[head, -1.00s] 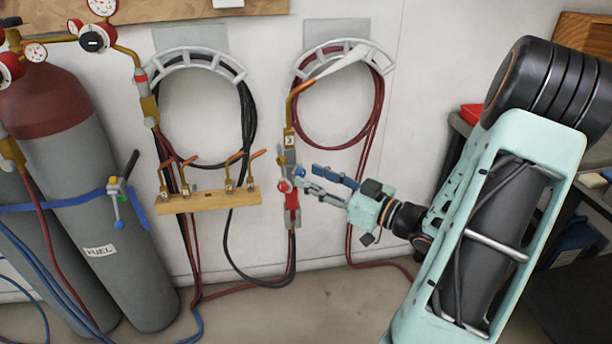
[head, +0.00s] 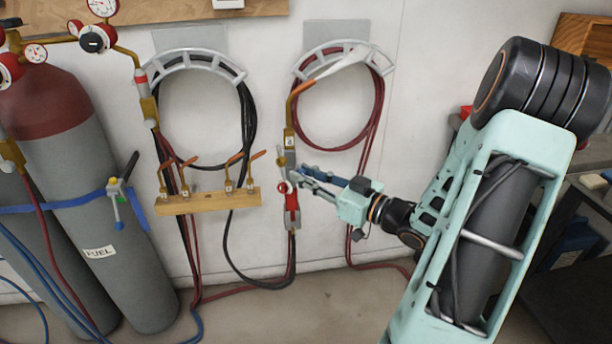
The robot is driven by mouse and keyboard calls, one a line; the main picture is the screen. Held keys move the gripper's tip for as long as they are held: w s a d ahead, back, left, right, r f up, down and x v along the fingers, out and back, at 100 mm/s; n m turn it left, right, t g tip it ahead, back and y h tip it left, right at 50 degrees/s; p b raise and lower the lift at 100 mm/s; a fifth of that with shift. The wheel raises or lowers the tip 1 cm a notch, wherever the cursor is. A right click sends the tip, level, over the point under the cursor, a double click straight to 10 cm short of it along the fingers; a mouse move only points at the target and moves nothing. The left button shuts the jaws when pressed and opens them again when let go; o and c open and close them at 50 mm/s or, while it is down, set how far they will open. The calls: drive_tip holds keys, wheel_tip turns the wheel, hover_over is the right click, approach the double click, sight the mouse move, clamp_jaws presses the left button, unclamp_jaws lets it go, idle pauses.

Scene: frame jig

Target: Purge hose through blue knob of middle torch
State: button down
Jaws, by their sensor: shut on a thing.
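The torch (head: 290,155) hangs upright against the white wall at the middle of the head view, with a brass body, a numbered tag, a copper tip (head: 298,92) and a red-and-grey handle (head: 292,205). A white, tapering streak (head: 335,62) runs up and right from the tip. A red knob (head: 283,187) shows on the torch's left side. My gripper (head: 299,178) comes from the right and is shut at the torch's right side, on the blue knob, which the fingers mostly hide. A dark red hose hangs in a loop (head: 379,100) behind the torch.
A wooden rack (head: 207,204) with several copper tips is fixed left of the torch. Grey cylinders (head: 75,170) with gauges stand at far left. Black hose coils (head: 250,110) hang on the wall. A dark bench (head: 560,220) stands at right, behind my arm.

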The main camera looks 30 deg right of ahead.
drive_tip(key=n+b, duration=0.3)
drive_tip(key=n, duration=0.1)
drive_tip(key=shift+n+b, duration=0.3)
drive_tip(key=c, duration=1.8)
unclamp_jaws()
drive_tip(key=shift+o, duration=0.2)
drive_tip(key=v, duration=1.2)
drive_tip(key=shift+f, duration=0.1)
